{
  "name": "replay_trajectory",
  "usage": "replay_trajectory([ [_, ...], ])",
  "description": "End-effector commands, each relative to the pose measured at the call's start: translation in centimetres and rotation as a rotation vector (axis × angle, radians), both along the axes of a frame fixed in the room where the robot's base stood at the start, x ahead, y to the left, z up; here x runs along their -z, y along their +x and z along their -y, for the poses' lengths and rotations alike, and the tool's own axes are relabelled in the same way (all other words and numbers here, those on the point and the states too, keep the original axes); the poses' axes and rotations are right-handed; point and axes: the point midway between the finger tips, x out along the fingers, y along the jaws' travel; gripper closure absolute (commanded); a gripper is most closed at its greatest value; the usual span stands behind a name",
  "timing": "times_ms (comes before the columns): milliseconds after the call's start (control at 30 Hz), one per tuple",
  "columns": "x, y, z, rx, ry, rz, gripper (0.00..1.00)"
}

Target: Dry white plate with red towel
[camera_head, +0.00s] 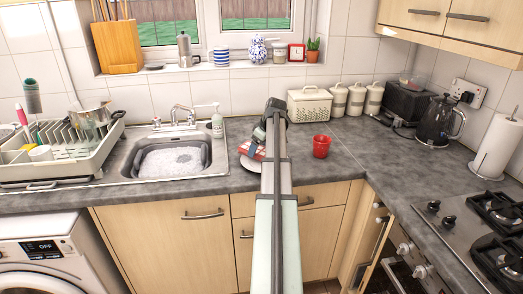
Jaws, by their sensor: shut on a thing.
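My arm reaches across the counter, and my gripper (257,141) is at its far end, small and partly hidden by the arm. It is shut on the red towel (249,151), which shows as a bunched red cloth with pale parts just left of the arm. The white plate (249,165) lies on the grey counter right of the sink, under or against the towel. Its right side is hidden behind my arm. I cannot tell how much of the towel touches the plate.
A cream basket (309,105) and white canisters stand at the back. The counter right of the cup is clear.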

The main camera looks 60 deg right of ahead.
Motion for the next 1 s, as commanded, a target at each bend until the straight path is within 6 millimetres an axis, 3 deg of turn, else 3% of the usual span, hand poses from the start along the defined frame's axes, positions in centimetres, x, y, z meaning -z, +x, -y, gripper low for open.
replay_trajectory([
  [200,-0.1,2.2,1.0,0.001,-0.001,0.000,0.59],
  [767,0.0,-2.4,-3.6,0.000,0.000,-0.001,0.59],
  [1000,0.1,-1.0,-0.6,0.000,0.000,-0.001,0.59],
])
